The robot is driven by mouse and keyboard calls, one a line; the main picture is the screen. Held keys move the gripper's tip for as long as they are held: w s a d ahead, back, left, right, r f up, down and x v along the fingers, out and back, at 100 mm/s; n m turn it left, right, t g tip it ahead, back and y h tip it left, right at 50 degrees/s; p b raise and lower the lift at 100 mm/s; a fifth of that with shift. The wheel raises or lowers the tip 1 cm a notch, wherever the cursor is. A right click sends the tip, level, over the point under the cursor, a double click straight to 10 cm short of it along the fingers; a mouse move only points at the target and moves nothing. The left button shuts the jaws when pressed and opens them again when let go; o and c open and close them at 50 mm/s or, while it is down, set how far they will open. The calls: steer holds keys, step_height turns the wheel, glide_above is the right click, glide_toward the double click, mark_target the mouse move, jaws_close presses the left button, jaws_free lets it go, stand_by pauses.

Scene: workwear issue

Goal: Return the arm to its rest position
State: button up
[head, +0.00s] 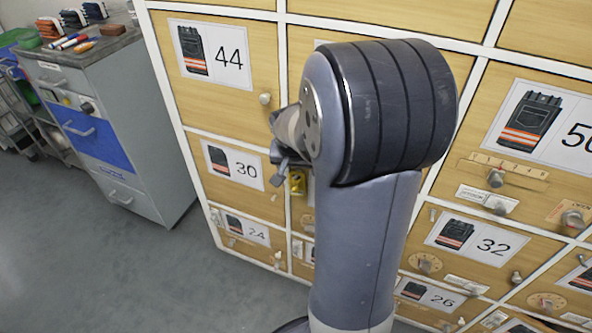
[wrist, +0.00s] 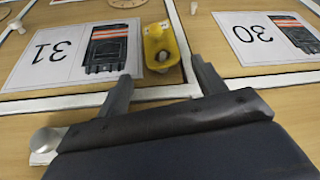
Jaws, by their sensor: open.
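My gripper (wrist: 162,92) is in the wrist view with its two fingers spread apart and nothing between them. It faces the wooden drawer fronts, close to a yellow fitting (wrist: 160,48) beside the label reading 31 (wrist: 75,48). In the head view my arm stands in front of the drawer cabinet, and its bent upper part hides several drawers. Only a small part of my gripper (head: 283,165) shows there, left of the arm, near the drawer labelled 30 (head: 232,165).
The wall of numbered drawers (head: 262,125) fills the middle and right, with knobs sticking out. The grey floor (head: 120,260) at lower left is clear.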

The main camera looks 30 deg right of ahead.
steer(key=p+v, duration=0.1)
steer(key=v, duration=0.7)
steer(key=shift+a+p, duration=0.3)
steer(key=shift+a, duration=0.15)
steer(key=b+x, duration=0.2)
steer(key=x, duration=0.7)
steer(key=shift+w+d+f, duration=0.1)
steer(key=shift+d+f, duration=0.15)
steer(key=shift+f, duration=0.05)
